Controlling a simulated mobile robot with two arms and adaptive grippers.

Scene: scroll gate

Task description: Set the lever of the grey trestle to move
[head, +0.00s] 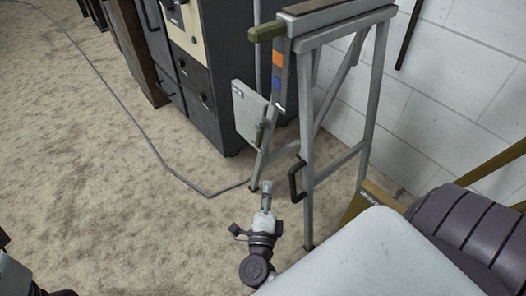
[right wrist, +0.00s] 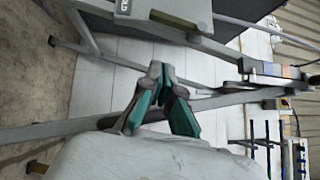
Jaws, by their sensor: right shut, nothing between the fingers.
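The grey trestle (head: 307,130) stands by the white block wall, right of the dark cabinet. A light grey plate (head: 246,108) is fixed low on its left side, with an olive lever (head: 261,131) at its right edge. In the right wrist view the plate (right wrist: 150,8) shows part of a label, with "LD" readable, and the olive lever (right wrist: 173,20) lies along it. The lever's setting cannot be told. My right gripper (head: 267,188) is shut and empty, below the lever and apart from it. Its closed fingertips (right wrist: 160,72) point toward the trestle.
A black handle (head: 297,180) sticks out from the trestle's near leg, close to my right gripper. Orange and blue patches (head: 277,72) mark another leg. A dark cabinet (head: 205,75) stands behind. A cable (head: 118,95) crosses the carpet, which is open at left.

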